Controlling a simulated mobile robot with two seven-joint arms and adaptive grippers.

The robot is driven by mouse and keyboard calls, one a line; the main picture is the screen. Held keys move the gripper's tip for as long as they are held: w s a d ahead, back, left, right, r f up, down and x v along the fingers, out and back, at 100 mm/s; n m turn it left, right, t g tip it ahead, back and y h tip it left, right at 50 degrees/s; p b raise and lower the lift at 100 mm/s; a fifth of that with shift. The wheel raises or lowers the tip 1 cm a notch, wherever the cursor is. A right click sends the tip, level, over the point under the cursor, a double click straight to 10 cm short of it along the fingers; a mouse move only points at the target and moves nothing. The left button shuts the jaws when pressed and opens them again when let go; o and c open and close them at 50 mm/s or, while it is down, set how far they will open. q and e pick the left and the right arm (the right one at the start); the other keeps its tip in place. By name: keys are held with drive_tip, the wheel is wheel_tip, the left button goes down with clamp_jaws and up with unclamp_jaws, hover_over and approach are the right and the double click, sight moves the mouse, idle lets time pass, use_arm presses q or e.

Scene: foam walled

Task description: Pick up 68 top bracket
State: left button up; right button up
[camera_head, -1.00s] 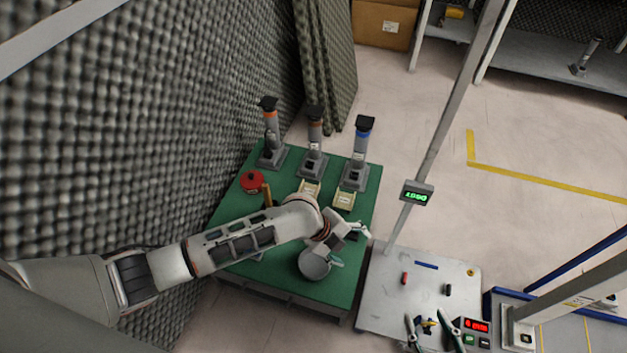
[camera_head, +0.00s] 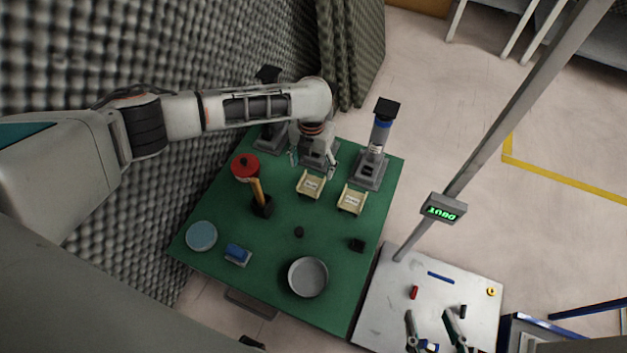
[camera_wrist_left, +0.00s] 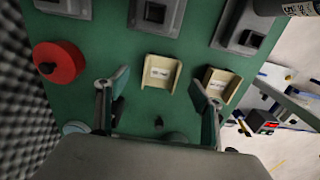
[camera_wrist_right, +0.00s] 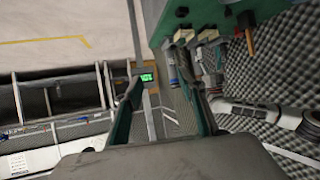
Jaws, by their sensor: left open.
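Two cream bracket-like holders with white labels lie on the green table, the left one (camera_head: 310,185) and the right one (camera_head: 351,199). The label writing is too small for me to read, so I cannot tell which is 68. My left gripper (camera_head: 313,162) is open and empty, just behind the left holder. In the left wrist view, the left holder (camera_wrist_left: 160,73) shows between the open fingers (camera_wrist_left: 158,88), and the right holder (camera_wrist_left: 217,84) is partly covered by a finger. My right gripper (camera_wrist_right: 163,92) is open and empty, away from the green table.
Column stands, one blue-banded (camera_head: 378,148), line the table's back; my left arm partly covers the others. A red round object (camera_head: 245,167), a hammer-like tool (camera_head: 258,197), a blue disc (camera_head: 201,236) and a grey bowl (camera_head: 308,277) surround free green surface. A pale table (camera_head: 385,318) stands right.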

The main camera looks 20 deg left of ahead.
sight(312, 184)
use_arm(q)
drive_tip(key=shift+s+f, duration=0.25)
drive_tip(key=shift+f, duration=0.8)
drive_tip(key=shift+s+f+b, duration=0.1)
drive_tip(key=shift+f+b, duration=0.2)
drive_tip(key=shift+f, duration=0.05)
drive_tip(key=f, duration=0.1)
drive_tip(key=f+b, duration=0.1)
drive_tip(key=f, duration=0.2)
drive_tip(key=shift+s+d, duration=0.15)
drive_tip(key=shift+s, duration=0.2)
drive_tip(key=shift+w, duration=0.2)
drive_tip(key=shift+r, duration=0.1)
drive_tip(key=c, duration=1.3)
use_arm(e)
drive_tip(key=shift+w+a+r+m+t+y, duration=0.3)
drive_tip(key=shift+w+a+r, duration=0.25)
drive_tip(key=shift+a+r, duration=0.3)
